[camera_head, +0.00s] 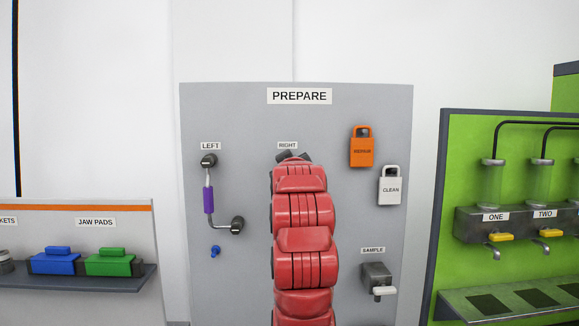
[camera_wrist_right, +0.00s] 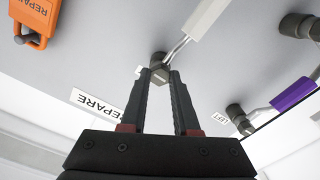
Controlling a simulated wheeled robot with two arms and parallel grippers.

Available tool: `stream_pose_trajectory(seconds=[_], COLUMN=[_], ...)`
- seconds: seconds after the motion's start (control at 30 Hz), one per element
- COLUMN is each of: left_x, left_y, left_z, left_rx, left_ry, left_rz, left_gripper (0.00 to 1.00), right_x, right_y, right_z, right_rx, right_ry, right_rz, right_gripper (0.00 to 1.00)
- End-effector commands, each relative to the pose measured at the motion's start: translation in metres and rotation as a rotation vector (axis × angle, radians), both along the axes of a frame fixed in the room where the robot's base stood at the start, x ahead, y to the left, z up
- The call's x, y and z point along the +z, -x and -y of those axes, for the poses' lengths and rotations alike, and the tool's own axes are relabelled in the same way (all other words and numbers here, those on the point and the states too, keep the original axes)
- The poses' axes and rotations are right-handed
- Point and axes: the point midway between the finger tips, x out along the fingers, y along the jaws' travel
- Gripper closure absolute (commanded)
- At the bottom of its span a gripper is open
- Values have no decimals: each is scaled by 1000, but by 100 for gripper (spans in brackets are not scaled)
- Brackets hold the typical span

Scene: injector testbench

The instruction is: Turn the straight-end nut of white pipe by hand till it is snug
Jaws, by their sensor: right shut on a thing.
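The white pipe (camera_wrist_right: 208,18) shows in the right wrist view, running from a dark nut (camera_wrist_right: 160,73) at its near end up and to the right. My right gripper (camera_wrist_right: 159,76) has its two black fingers on either side of this nut and is shut on it. The fingers hide part of the nut, so I cannot tell how tight it sits. In the head view my red right arm covers the white pipe under the RIGHT label (camera_head: 287,145). My left gripper is not in view.
The purple-sleeved pipe (camera_head: 209,198) hangs on the grey panel (camera_head: 340,240) under LEFT, close to my arm. An orange REPAIR tag (camera_head: 361,151), a white CLEAN tag (camera_head: 390,190) and a SAMPLE tap (camera_head: 376,277) are on the right. A blue part (camera_head: 215,251) is at lower left.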

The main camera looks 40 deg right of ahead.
Motion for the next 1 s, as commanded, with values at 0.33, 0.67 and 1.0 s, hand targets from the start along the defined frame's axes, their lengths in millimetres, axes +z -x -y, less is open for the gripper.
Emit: stream_pose_trajectory(seconds=[0.33,0.67,1.0], left_x=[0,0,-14], left_y=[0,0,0], left_z=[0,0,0], left_rx=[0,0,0], left_ry=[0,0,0], left_rz=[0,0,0], left_gripper=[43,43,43], right_x=[-3,-1,-1], right_y=[-1,0,47], right_z=[0,0,-29], right_rx=[0,0,1], right_ry=[-2,0,5], right_rz=[-7,-2,6], right_gripper=[44,40,40])
